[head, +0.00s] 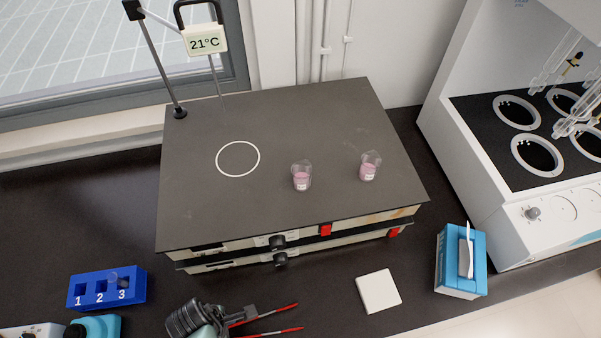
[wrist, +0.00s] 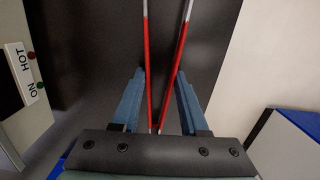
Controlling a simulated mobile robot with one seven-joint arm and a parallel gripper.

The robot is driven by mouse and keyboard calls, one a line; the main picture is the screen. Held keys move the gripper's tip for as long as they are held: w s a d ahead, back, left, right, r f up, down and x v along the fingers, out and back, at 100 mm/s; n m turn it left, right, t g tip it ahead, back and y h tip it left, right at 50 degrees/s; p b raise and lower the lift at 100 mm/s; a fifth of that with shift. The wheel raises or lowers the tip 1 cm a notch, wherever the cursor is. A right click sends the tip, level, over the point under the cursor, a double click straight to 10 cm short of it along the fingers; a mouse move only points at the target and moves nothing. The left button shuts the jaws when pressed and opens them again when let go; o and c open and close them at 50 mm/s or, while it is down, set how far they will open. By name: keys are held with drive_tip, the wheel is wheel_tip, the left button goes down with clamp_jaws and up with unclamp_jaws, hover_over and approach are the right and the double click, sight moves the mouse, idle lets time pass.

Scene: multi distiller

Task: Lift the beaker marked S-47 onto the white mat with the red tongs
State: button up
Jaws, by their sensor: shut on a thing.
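My gripper (head: 246,316) is at the bottom of the head view, shut on the red tongs (head: 274,311). In the wrist view the tongs (wrist: 166,60) lie between my gripper's blue fingers (wrist: 160,84), with their two arms spread apart and pointing away. In the head view the tongs point right, towards the white mat (head: 378,291), with nothing between their tips. Two small beakers with pink liquid stand upright on the dark hotplate top, a left beaker (head: 302,178) and a right beaker (head: 369,168). Their labels are too small to read, so I cannot tell which is S-47.
The hotplate (head: 220,205) has a white ring, a rod and a 21°C display (head: 204,42). A blue numbered rack (head: 105,288) stands at left, a blue tissue box (head: 461,262) right of the mat. A white distiller unit (head: 520,220) is at right.

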wheel_tip(320, 180, up, 12)
drive_tip(key=p, duration=1.1)
drive_tip(key=shift+f, duration=0.25)
